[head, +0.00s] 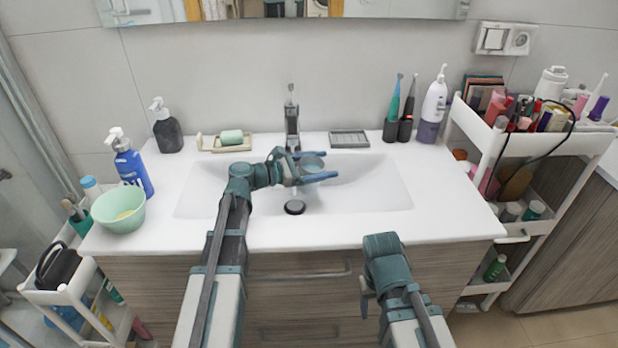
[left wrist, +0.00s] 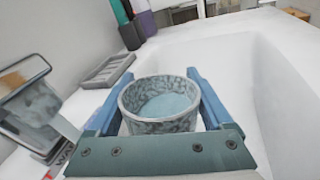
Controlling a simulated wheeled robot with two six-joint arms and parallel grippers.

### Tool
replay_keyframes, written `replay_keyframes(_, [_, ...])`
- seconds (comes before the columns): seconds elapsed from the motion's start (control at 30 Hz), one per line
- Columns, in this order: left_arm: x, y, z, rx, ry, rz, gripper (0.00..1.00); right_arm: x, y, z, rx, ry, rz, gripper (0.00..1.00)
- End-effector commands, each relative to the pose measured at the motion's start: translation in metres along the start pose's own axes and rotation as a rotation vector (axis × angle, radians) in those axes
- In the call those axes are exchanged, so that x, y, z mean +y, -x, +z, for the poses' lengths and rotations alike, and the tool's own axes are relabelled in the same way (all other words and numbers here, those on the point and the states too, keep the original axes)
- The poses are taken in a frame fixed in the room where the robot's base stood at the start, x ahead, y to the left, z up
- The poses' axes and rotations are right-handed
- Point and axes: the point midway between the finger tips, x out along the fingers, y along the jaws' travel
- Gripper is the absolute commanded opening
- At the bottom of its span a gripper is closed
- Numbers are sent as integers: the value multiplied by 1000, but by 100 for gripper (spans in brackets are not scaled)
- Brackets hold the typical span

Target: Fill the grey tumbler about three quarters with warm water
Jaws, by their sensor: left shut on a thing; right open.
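The grey tumbler (left wrist: 160,104) has a mottled pattern and holds pale blue water (left wrist: 164,106) in the left wrist view. The exact water level is hard to judge. In the head view the tumbler (head: 312,158) is small, over the basin just in front of the faucet. My left gripper (head: 318,176) is shut on it, with one blue finger on each side. The tumbler is roughly upright. The faucet (head: 292,125) stands behind the basin; it also shows at the left of the left wrist view (left wrist: 28,100). My right gripper (head: 366,296) hangs in front of the cabinet, apart from everything; its fingers are mostly hidden.
The white basin (head: 385,190) has a dark drain plug (head: 295,207). A soap dish (head: 208,144) and a grey tray (head: 349,139) flank the faucet. A green bowl (head: 118,210) stands at the counter's left. A loaded cart (head: 545,143) stands at the right. The counter's right front is clear.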

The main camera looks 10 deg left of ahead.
Motion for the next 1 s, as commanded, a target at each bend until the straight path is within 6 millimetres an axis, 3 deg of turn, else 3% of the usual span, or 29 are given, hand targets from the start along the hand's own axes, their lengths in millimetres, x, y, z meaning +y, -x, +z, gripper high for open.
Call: replay_keyframes(1.0, [-31,13,60,-1,0,0,28,5,53,3,0,0,0,62])
